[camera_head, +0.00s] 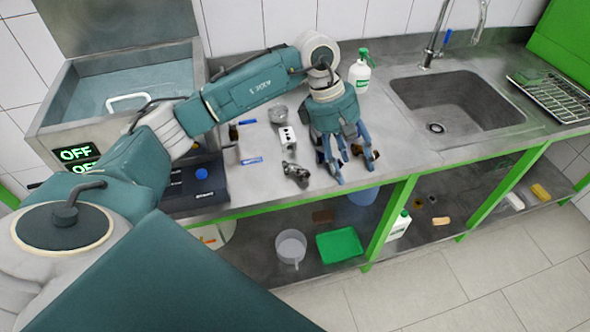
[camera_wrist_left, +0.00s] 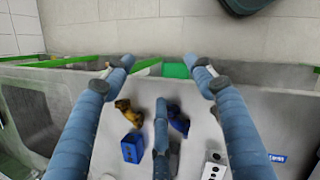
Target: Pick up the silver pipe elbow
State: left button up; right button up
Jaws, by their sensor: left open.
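The pipe elbow (camera_head: 295,172), a dark grey metallic piece, lies on the steel bench near its front edge. My right gripper is out of view.
A brass fitting (camera_wrist_left: 127,108) and a blue box (camera_wrist_left: 132,147) lie under the left gripper. A white block with holes (camera_head: 287,138) and a round silver part (camera_head: 278,113) lie behind the elbow. A green-capped bottle (camera_head: 360,72) and a sink (camera_head: 440,105) stand farther back.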

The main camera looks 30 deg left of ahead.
pick_arm(q)
jog(key=a+r+y, duration=0.2)
jog(key=a+y, duration=0.2)
jog(key=a, duration=0.8)
jog(key=p, duration=0.1)
send_over(302, 168)
jog(key=shift+g, duration=0.4)
jog(key=f, duration=0.4)
jog(key=shift+w+a+f, duration=0.25)
jog(key=shift+f, duration=0.3)
jog(key=f+p, duration=0.3)
jog(key=f, duration=0.1)
jog(key=shift+s+d, duration=0.15)
jog(key=shift+s, duration=0.15)
jog(key=shift+f, duration=0.7)
jog(key=c, duration=1.1)
jog(key=shift+c, duration=1.1)
jog(key=shift+w+r, duration=0.1)
